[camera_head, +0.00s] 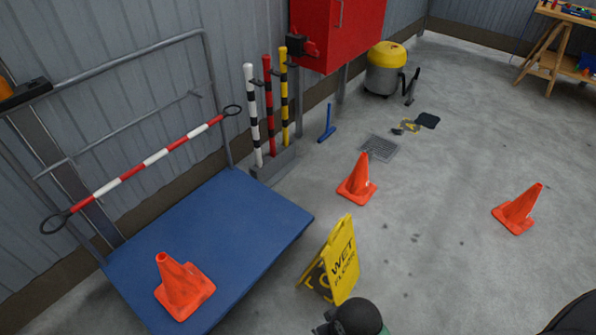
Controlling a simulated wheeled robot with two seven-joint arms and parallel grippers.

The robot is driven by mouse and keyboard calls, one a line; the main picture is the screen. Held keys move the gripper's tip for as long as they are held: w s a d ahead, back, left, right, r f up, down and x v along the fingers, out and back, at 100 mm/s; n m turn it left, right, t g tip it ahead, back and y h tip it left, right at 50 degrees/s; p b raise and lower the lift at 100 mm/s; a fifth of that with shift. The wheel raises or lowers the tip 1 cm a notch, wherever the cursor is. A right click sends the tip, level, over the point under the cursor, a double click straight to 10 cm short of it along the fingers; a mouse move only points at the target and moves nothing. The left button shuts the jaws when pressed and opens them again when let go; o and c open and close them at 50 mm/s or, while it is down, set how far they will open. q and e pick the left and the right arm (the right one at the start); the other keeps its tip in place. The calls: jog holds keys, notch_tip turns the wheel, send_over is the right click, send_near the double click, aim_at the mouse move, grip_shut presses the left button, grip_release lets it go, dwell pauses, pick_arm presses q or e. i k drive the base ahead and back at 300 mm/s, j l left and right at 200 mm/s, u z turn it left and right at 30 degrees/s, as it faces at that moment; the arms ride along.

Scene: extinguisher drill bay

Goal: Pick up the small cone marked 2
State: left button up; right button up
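Three small orange cones show in the head view, and I cannot read a number on any of them. One cone (182,285) stands on the blue deck of a platform cart (232,222) at the lower left. A second cone (357,180) stands on the floor near the middle, with a tiny pale spot on its side. A third cone (519,209) stands on the floor at the right. I cannot make out either of my grippers in this view.
A yellow wet-floor sign (334,262) stands right of the cart. A dark rounded object (357,316) shows at the bottom edge. Striped posts (268,104), a red cabinet (338,30) and a yellow-topped canister (385,70) line the wall. Floor between the two floor cones is clear.

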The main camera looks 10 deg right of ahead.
aim_at(356, 188)
jog(key=i+l+u, duration=0.25)
jog(key=l, duration=0.25)
jog(key=l+u, duration=0.25)
jog(key=l, duration=0.25)
jog(key=i+l+u, duration=0.1)
jog(key=l+u, duration=0.15)
jog(key=l, duration=0.3)
jog(key=i+l, duration=0.1)
jog(key=l, duration=1.3)
jog(key=i+l, duration=0.15)
jog(key=l, duration=0.55)
jog(key=i+l, duration=0.1)
jog(key=l, duration=0.6)
jog(key=i+l, duration=0.1)
jog(key=l, duration=1.3)
jog(key=i+l, duration=0.15)
jog(key=l, duration=0.55)
